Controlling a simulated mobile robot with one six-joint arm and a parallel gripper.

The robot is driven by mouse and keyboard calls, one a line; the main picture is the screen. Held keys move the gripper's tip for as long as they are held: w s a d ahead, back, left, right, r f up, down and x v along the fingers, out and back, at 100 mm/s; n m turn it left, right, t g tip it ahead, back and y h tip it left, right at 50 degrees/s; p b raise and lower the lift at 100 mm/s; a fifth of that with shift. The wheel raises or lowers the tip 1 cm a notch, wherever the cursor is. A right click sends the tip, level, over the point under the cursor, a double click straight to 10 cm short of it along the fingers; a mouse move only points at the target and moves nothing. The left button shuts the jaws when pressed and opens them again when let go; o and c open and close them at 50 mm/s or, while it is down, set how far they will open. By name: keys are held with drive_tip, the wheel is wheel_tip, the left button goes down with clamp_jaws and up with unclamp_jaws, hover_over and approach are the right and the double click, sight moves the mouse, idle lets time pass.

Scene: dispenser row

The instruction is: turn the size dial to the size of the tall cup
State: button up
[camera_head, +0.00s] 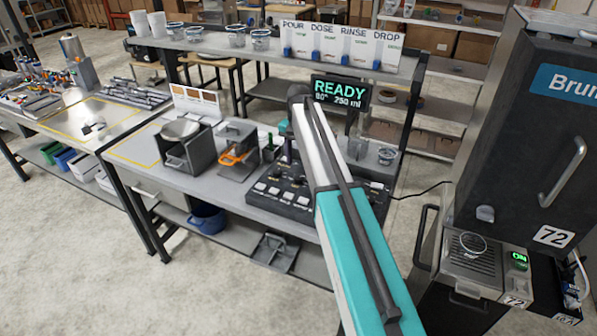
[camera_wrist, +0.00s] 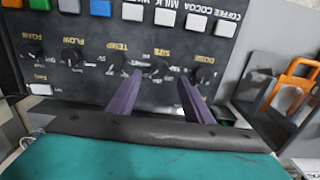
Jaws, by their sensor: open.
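The size dial (camera_wrist: 156,68) is a black knob on the dark control panel (camera_wrist: 90,90), under an upside-down SIZE label in the wrist view. My gripper (camera_wrist: 160,78) is open, with purple fingers reaching over the panel. One fingertip is beside the size dial and the other is to its right, towards the DOSE dial (camera_wrist: 203,76). I cannot tell whether either finger touches a dial. In the head view, my arm hides part of the panel (camera_head: 270,205). Several cups (camera_head: 236,35) stand on the upper shelf; I cannot tell which is the tall cup.
The FLOW dial (camera_wrist: 73,55), TEMP dial (camera_wrist: 117,65) and coloured buttons (camera_wrist: 165,17) are close by. A display (camera_head: 340,92) reads READY, 80° and 250 ml. An orange-handled holder (camera_head: 235,155) stands left of the panel. A dark machine (camera_head: 520,130) fills the right.

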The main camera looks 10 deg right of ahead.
sight(298, 177)
drive_tip(key=shift+f+p, duration=1.05)
drive_tip(key=shift+f, duration=1.9)
drive_tip(key=c, duration=1.1)
